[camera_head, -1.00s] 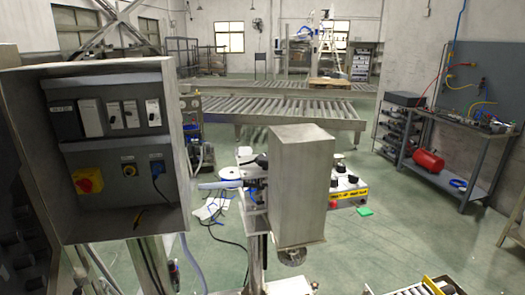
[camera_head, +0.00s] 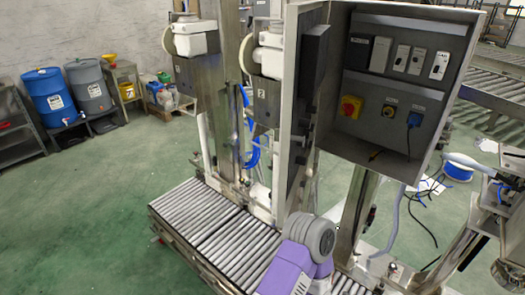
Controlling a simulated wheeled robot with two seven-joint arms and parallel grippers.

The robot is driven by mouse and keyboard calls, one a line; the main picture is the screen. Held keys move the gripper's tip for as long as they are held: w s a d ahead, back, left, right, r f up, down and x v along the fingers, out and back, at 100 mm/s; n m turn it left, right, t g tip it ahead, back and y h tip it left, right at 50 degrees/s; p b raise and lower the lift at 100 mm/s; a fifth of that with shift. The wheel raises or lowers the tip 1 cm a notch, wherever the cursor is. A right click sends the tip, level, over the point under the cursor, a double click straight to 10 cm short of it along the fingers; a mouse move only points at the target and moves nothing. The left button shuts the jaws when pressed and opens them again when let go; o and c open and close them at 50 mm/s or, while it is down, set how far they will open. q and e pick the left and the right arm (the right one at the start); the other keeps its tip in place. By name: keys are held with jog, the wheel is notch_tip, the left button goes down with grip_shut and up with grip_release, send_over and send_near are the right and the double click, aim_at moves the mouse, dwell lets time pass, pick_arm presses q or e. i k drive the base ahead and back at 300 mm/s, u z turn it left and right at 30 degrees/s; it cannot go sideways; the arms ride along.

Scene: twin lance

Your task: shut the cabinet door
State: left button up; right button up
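The grey cabinet (camera_head: 424,150) stands at the upper right of the head view, its front open. Inside it are several switches, a red and yellow knob and a blue plug. The cabinet door (camera_head: 289,130) appears as a tall, narrow panel with a pale edge, left of the opening. It stands open, seen nearly edge-on, with a dark inner side. A purple and grey link of my arm comes in at the bottom centre, below the door. No gripper fingers show, so neither gripper is in view.
A roller conveyor (camera_head: 200,220) runs below the door. White machine heads (camera_head: 195,38) on metal columns stand left of it. Blue and grey barrels (camera_head: 50,95) stand at the far left. Green floor (camera_head: 90,200) is clear at the left. Cables hang below the cabinet.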

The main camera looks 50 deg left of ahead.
aim_at(307, 30)
jog(key=z, duration=1.15)
jog(key=i, duration=0.2)
jog(key=u, duration=2.55)
jog(key=k, duration=0.65)
jog(key=u, duration=0.75)
jog(key=i, duration=0.4)
jog(key=u, duration=0.05)
